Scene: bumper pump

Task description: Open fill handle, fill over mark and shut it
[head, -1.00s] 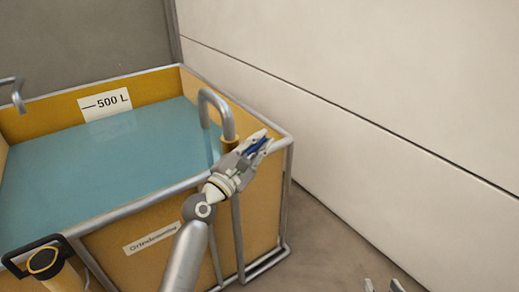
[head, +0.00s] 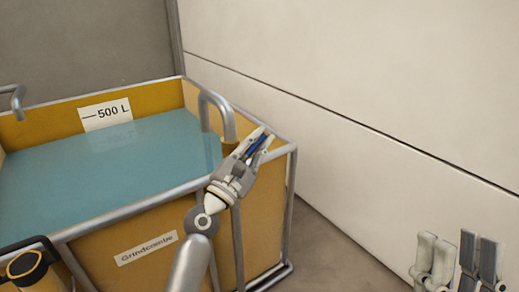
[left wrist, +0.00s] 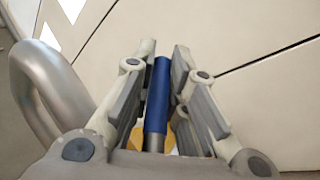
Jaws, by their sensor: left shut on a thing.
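The yellow tank (head: 150,240) in a metal frame holds blue-grey liquid (head: 100,170). A white label reading "500 L" with a line (head: 106,113) is on its back wall; the liquid surface lies below that line, near the label's lower edge. A bent grey pipe (head: 222,108) arches over the right side. My left gripper (head: 257,146) is shut on the blue fill handle (head: 258,142) beside the pipe's foot. In the left wrist view the blue handle (left wrist: 160,85) stands between the fingers. My right gripper (head: 456,262) is open and empty at lower right.
A label (head: 146,248) is on the tank's front. Another bent pipe end (head: 17,100) shows at far left. A yellow-topped part with a black frame (head: 25,265) stands at lower left. A pale wall (head: 380,90) runs along the right, with bare floor (head: 325,250) below it.

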